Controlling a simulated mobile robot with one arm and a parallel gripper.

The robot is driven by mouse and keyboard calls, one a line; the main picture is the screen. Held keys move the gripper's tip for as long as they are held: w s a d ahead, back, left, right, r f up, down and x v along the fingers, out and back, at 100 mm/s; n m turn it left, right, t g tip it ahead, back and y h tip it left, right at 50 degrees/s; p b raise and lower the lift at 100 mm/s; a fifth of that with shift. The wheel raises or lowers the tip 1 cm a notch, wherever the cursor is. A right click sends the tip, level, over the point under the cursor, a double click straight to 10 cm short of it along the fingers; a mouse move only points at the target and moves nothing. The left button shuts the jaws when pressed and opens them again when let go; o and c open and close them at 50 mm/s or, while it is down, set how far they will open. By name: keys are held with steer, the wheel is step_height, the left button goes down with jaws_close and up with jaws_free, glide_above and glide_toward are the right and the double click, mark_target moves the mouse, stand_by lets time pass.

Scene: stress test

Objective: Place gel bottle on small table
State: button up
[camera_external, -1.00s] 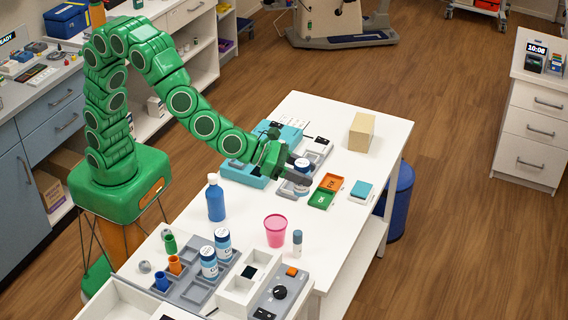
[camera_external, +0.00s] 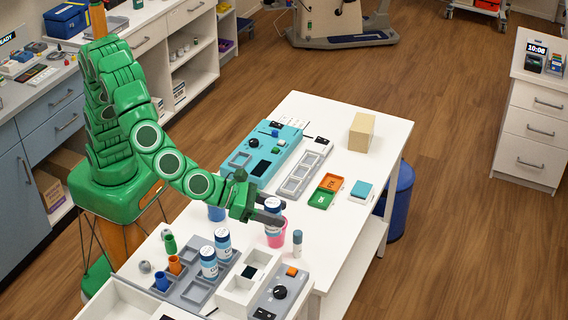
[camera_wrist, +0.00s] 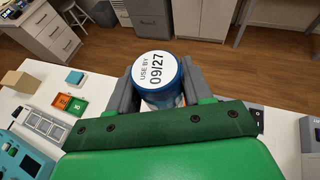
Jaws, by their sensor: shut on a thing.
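My gripper (camera_external: 277,211) is shut on a white-labelled jar (camera_external: 273,206) and holds it upright over the pink cup (camera_external: 277,240). In the wrist view the jar (camera_wrist: 158,74) sits between both fingers, its lid reading "USE BY 09/27". I cannot tell whether the jar's base is inside the cup or behind its rim. A blue bottle (camera_external: 216,213) stands on the white table (camera_external: 335,210), mostly hidden behind my arm. I cannot tell which of these is the gel bottle.
Two similar jars (camera_external: 222,242) stand in a grey tray with small coloured cups. A small grey-blue vial (camera_external: 297,243) stands right of the pink cup. A grey slotted tray (camera_external: 300,172), orange and green bins (camera_external: 327,190) and a tan block (camera_external: 361,132) lie farther back.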

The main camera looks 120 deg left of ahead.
steer(key=s+d+f+n+y, duration=0.1)
steer(key=s+d+f, duration=0.3)
steer(key=s+d, duration=0.4)
steer(key=s+d+f+n+y, duration=0.1)
steer(key=s+d+f, duration=0.2)
steer(key=s+d, duration=0.45)
steer(key=shift+g, duration=0.4)
steer(key=shift+w+d+f, duration=0.25)
steer(key=shift+d+f, duration=0.05)
steer(key=shift+f, duration=0.85)
steer(key=shift+w+d+f, duration=0.2)
steer(key=shift+d+f, duration=0.05)
steer(key=shift+f, duration=0.9)
steer(key=shift+w+d+f, duration=0.25)
steer(key=shift+d+f, duration=0.05)
steer(key=shift+f, duration=0.85)
steer(key=shift+f, duration=0.3)
steer(key=o, duration=1.3)
